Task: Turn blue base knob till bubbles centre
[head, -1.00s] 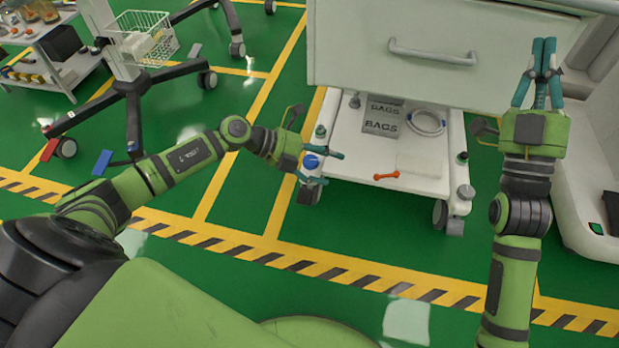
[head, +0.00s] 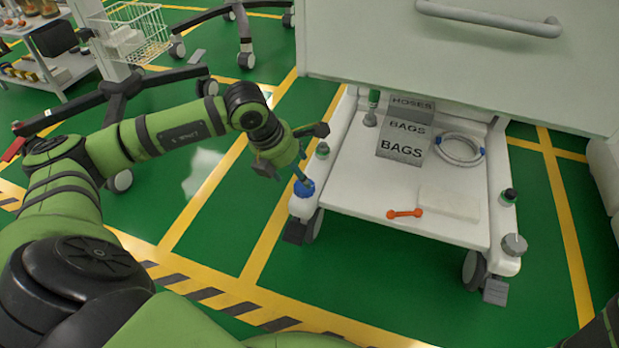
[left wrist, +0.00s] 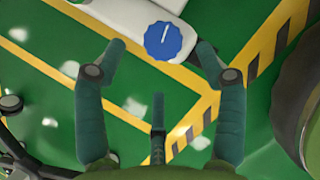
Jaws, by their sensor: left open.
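The blue base knob (head: 304,188) sits on the white left front corner of the cart base. In the left wrist view the blue knob (left wrist: 163,41) shows a white pointer line, tilted slightly right of straight up. In the left wrist view my left gripper (left wrist: 159,49) is open, one finger on each side of the knob, with gaps visible. Small green-and-dark round fittings (head: 323,150) (head: 510,196) stand on the base sides; no bubbles can be made out. My right gripper is out of view.
The cart shelf (head: 350,190) holds grey boxes (head: 403,140), a coiled hose (head: 459,149), an orange wrench-like piece (head: 404,213) and a pale pad (head: 449,202). A grey knob (head: 514,244) is at the right front corner. A drawer front (head: 460,55) overhangs the shelf.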

